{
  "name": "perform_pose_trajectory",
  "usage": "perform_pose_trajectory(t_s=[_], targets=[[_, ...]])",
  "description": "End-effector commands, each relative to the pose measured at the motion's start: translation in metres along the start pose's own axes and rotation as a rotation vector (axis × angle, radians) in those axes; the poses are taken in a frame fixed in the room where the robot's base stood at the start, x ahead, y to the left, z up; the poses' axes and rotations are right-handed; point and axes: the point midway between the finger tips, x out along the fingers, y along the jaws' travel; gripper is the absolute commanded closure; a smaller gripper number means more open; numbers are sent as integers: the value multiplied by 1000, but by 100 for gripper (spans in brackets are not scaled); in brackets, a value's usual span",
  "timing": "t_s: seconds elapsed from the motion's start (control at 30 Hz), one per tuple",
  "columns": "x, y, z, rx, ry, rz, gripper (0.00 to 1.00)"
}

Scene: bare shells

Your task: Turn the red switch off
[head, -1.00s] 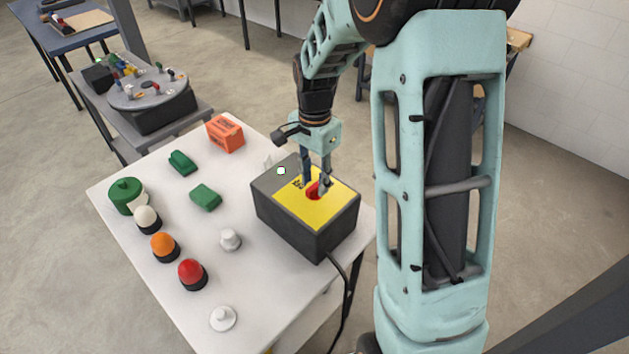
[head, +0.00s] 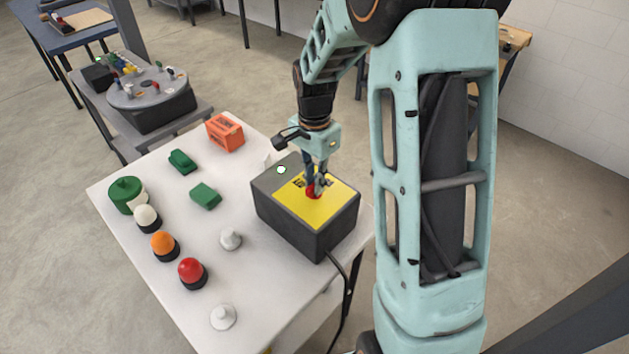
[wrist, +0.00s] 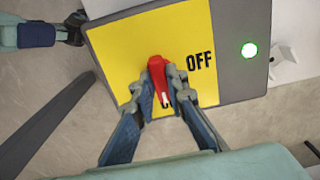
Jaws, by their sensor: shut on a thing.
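The red switch (wrist: 156,72) sits on the yellow plate (wrist: 115,58) of a dark grey box (head: 290,222), which stands on the white table. The word OFF shows beside it in the wrist view, and a second label is mostly hidden behind my fingers. My gripper (head: 315,190) reaches down from above and is shut on the switch. In the wrist view its fingers (wrist: 164,98) close on both sides of the red handle. A round light (wrist: 249,50) on the box's grey strip glows green-white.
The white table (head: 130,240) also holds a red-orange box (head: 225,132), green blocks (head: 205,196), a green round piece (head: 127,195) and several coloured buttons (head: 191,272). A cable (head: 345,280) hangs off the front of the grey box. A round grey plate (head: 147,90) stands on a stand behind.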

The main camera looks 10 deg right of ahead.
Motion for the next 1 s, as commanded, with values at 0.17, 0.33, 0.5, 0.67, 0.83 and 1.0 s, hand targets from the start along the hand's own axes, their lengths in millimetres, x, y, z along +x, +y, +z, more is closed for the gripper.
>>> perform_pose_trajectory(t_s=[0.17,0.33,0.5,0.67,0.83,1.0], targets=[[0,0,0,-51,1,-1,100],[0,0,0,-153,1,-1,100],[0,-1,0,-299,1,-2,100],[0,-1,0,-452,2,-2,100],[0,-1,-1,-614,2,-1,100],[-1,-1,-1,-776,3,-1,100]])
